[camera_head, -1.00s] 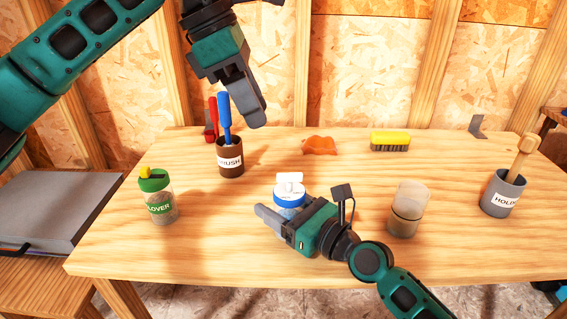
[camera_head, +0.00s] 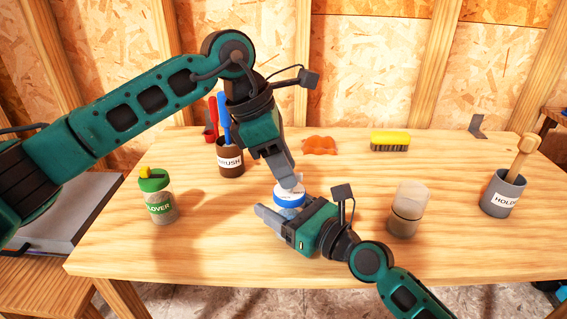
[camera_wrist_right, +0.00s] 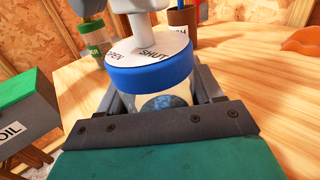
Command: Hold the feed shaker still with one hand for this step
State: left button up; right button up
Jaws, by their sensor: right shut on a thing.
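The feed shaker (camera_head: 290,199) is a clear jar with a blue-rimmed white lid, upright on the table in front of me. Its lid (camera_wrist_right: 150,65) reads OPEN and SHUT and carries a white knob (camera_wrist_right: 140,27). My right gripper (camera_head: 277,214) is shut on the jar's body from the right; its fingers (camera_wrist_right: 158,95) lie either side of the jar below the lid. My left gripper (camera_head: 291,182) points down just over the lid.
A CLOVER shaker (camera_head: 159,199) stands at left, and a brown BRUSH cup (camera_head: 230,160) with tools behind it. A clear-topped jar (camera_head: 406,212) and a grey HOLDER cup (camera_head: 501,196) stand right. An orange thing (camera_head: 319,145) and yellow brush (camera_head: 390,141) lie at the back.

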pick_arm(q)
grip_shut()
jog(key=shift+m, duration=0.4)
jog(key=m+g, duration=0.1)
jog(key=m, duration=0.2)
jog(key=shift+w+m+g, duration=0.2)
jog(key=shift+m+g, duration=0.2)
jog(key=m, duration=0.2)
jog(key=m+g+y, duration=0.1)
jog(key=m, duration=0.1)
jog(key=shift+w+d+m+g, duration=0.15)
jog(key=shift+m+g, duration=0.15)
jog(key=m+y, duration=0.1)
jog(key=m, duration=0.1)
jog(key=m+g, duration=0.1)
jog(key=m, duration=0.1)
jog(key=shift+w+d+y, duration=0.15)
jog(key=shift+d+y, duration=0.05)
jog(key=shift+y, duration=0.2)
jog(key=m+y, duration=0.1)
jog(key=m, duration=0.3)
jog(key=shift+d+m+g, duration=0.15)
jog(key=shift+m+g, duration=0.15)
jog(key=shift+y, duration=0.3)
